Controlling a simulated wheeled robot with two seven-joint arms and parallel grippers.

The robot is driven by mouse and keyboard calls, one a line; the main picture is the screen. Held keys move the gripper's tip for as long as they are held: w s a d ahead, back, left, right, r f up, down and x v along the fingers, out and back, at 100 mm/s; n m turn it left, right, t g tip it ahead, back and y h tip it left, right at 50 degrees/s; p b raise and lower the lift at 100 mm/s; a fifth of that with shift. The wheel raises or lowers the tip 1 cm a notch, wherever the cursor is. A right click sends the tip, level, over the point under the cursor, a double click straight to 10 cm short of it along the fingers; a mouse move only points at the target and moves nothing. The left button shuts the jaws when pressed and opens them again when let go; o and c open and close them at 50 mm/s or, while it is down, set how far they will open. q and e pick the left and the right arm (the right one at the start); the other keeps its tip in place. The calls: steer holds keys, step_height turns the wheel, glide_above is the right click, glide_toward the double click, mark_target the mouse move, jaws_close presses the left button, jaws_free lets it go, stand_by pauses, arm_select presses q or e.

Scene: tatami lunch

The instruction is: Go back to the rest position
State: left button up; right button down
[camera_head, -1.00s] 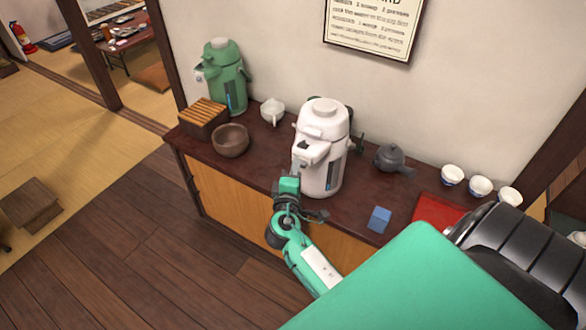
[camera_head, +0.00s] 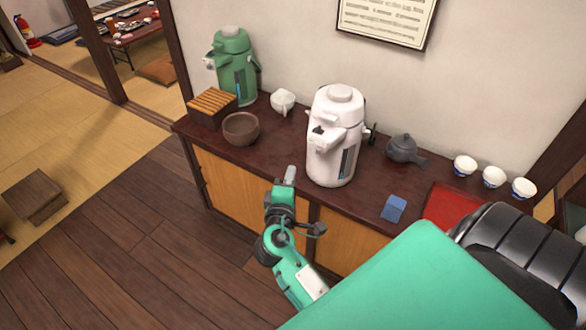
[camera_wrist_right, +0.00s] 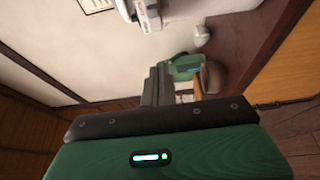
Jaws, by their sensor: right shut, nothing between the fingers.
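In the right wrist view the shut dark fingers (camera_wrist_right: 157,84) show in the middle. The white pot (camera_wrist_right: 183,8) is at the top edge there. My left gripper is not in view.
The wooden floor at left is clear.

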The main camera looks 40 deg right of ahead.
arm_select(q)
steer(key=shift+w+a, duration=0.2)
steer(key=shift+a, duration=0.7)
